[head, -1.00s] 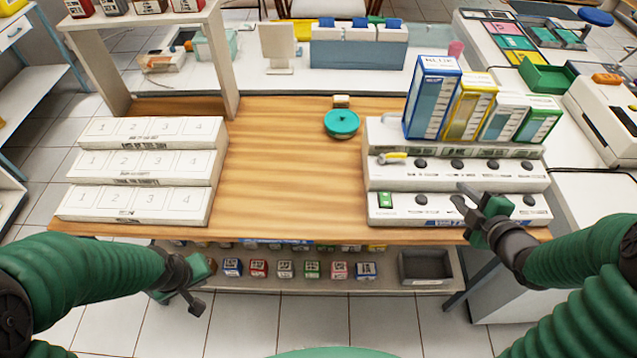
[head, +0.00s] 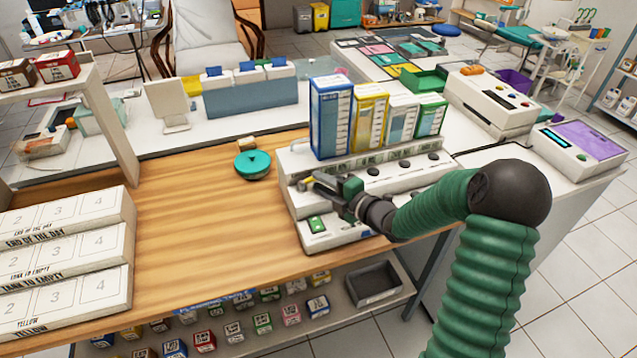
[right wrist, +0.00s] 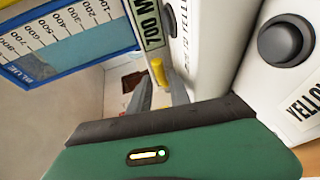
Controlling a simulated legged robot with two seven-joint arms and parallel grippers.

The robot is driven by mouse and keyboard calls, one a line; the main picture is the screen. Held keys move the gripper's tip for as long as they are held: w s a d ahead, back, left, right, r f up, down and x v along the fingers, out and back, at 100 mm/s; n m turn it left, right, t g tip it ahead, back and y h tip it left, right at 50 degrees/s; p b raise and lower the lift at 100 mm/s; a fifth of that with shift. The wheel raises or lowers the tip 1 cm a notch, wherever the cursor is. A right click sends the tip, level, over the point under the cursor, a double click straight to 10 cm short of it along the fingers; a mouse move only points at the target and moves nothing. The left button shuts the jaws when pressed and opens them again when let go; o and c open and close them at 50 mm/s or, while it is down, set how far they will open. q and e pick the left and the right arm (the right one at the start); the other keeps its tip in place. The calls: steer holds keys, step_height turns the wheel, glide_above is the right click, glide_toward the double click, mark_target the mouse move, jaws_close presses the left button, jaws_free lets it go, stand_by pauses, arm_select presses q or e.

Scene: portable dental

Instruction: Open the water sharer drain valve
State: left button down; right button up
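The white stepped unit (head: 330,228) stands at the right end of the wooden table with a small yellow-tipped valve lever (head: 304,183) at the left of its middle step. My right gripper (head: 317,183) is right at this lever in the head view and partly covers it. In the right wrist view the lever's yellow end (right wrist: 158,72) shows between the two grey fingers (right wrist: 161,93), which stand apart. I cannot tell whether they touch it. A blue-edged graduated container (head: 331,118) stands on the unit's top; it also shows in the wrist view (right wrist: 75,35). My left gripper is out of view.
Yellow, white and green-edged containers (head: 370,118) stand beside the blue one. Dark round knobs (right wrist: 287,41) line the steps. A teal round lidded dish (head: 253,164) sits left of the unit. White numbered trays (head: 75,250) stand at the left; the table between is clear.

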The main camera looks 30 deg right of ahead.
steer(key=shift+w+d+f, duration=0.25)
steer(key=shift+w, duration=0.2)
steer(key=shift+w+d+f, duration=0.1)
steer(key=shift+w+d, duration=0.05)
steer(key=shift+d, duration=0.45)
steer(key=shift+a, duration=0.55)
jaws_close()
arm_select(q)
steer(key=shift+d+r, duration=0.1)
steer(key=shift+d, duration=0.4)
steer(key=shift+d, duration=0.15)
arm_select(e)
steer(key=shift+d, duration=0.15)
